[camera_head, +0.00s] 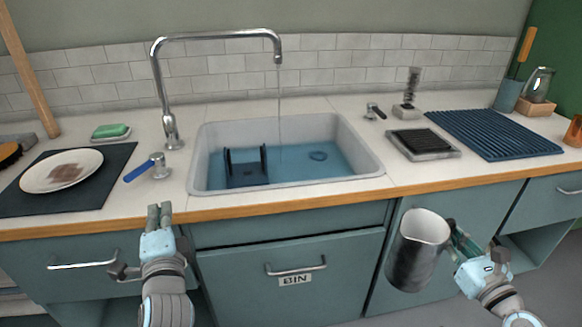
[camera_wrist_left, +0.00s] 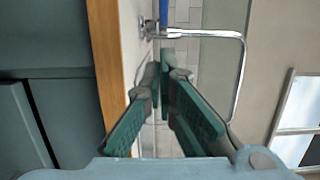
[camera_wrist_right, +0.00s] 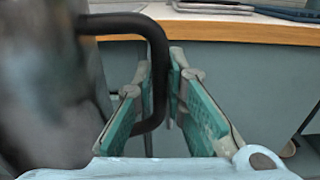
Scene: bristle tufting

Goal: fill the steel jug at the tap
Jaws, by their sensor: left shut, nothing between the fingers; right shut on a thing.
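The steel jug (camera_head: 418,250) hangs in front of the cupboards, right of the sink, roughly upright with its open top showing. My right gripper (camera_head: 457,232) is shut on its dark handle; the right wrist view shows the fingers (camera_wrist_right: 170,85) around the handle (camera_wrist_right: 158,62). What is in the jug cannot be told. The chrome tap (camera_head: 215,38) arches over the sink (camera_head: 290,187), and a thin stream falls from its spout. A blue-handled lever (camera_head: 140,171) stands left of the sink. My left gripper (camera_head: 159,210) is shut and empty before the counter edge; its fingertips (camera_wrist_left: 166,55) show in the left wrist view.
The sink holds bluish water, a dark rack (camera_head: 247,170) and a drain. A plate (camera_head: 62,171) on a dark mat and a green sponge (camera_head: 111,131) lie left. A soap tray (camera_head: 422,143) and a blue drying mat (camera_head: 490,133) lie right. The counter's front strip is clear.

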